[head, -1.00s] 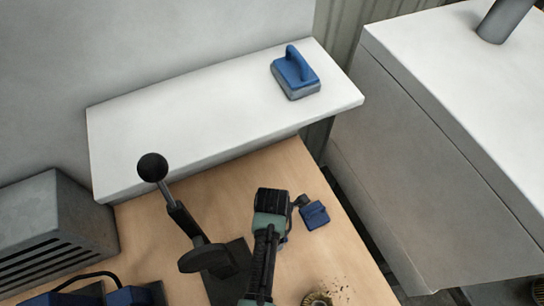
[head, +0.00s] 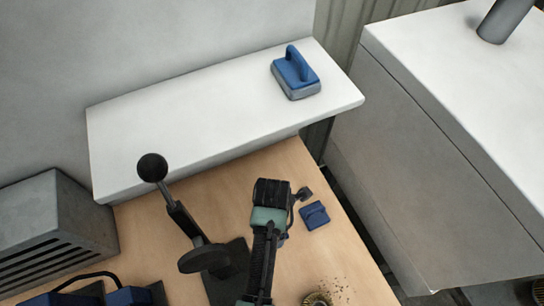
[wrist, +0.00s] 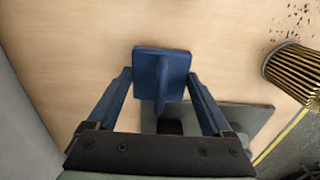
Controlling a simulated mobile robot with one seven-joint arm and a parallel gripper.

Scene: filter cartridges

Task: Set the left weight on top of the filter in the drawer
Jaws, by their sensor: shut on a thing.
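My gripper (wrist: 160,76) is shut on a small blue block with a raised handle (wrist: 145,60), likely a weight; one finger stands at each side of it. In the head view this blue block (head: 314,216) shows over the bench beside my gripper. I cannot tell whether it touches the bench. A larger blue handled block with a grey base (head: 296,73) sits on the white shelf. I cannot make out an open drawer, or a filter in one.
A pleated, gold-and-black cylinder (wrist: 294,75) stands on the wooden bench (head: 340,265) near dark crumbs. A ball-topped lever (head: 152,167) on a dark base is left of my arm. The white shelf (head: 200,120) is mostly bare. A grey louvred box (head: 55,225) stands left.

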